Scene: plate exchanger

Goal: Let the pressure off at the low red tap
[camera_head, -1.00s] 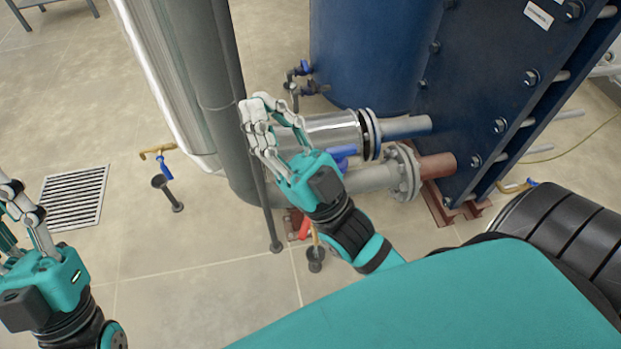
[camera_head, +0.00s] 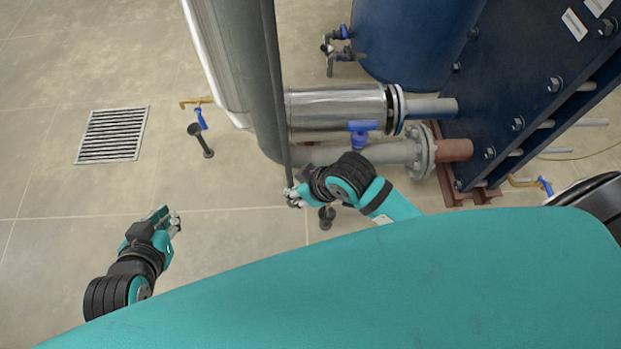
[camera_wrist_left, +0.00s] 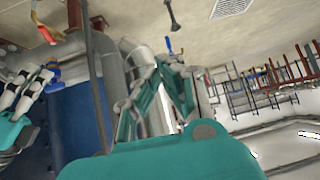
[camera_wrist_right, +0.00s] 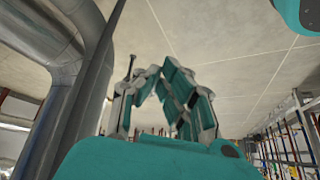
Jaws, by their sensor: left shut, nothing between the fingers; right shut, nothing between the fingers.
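The low red tap's handle (camera_wrist_left: 46,34) shows at the upper left of the left wrist view. In the head view it does not show; my right wrist covers that area. My right gripper (camera_head: 293,196) is shut and empty beside the thin grey standpipe, in front of the lower pipe. It also shows at the left edge of the left wrist view, apart from the red handle. My left gripper (camera_head: 173,222) is shut and empty over open floor at the left, well away from the tap.
A dark floor funnel (camera_head: 327,217) stands just right of my right gripper. A brass tap with blue handle (camera_head: 201,118) hangs above another funnel (camera_head: 201,138). A blue valve handle (camera_head: 361,127) sits on the pipework before the blue exchanger frame (camera_head: 520,90). Floor around the grate (camera_head: 112,135) is clear.

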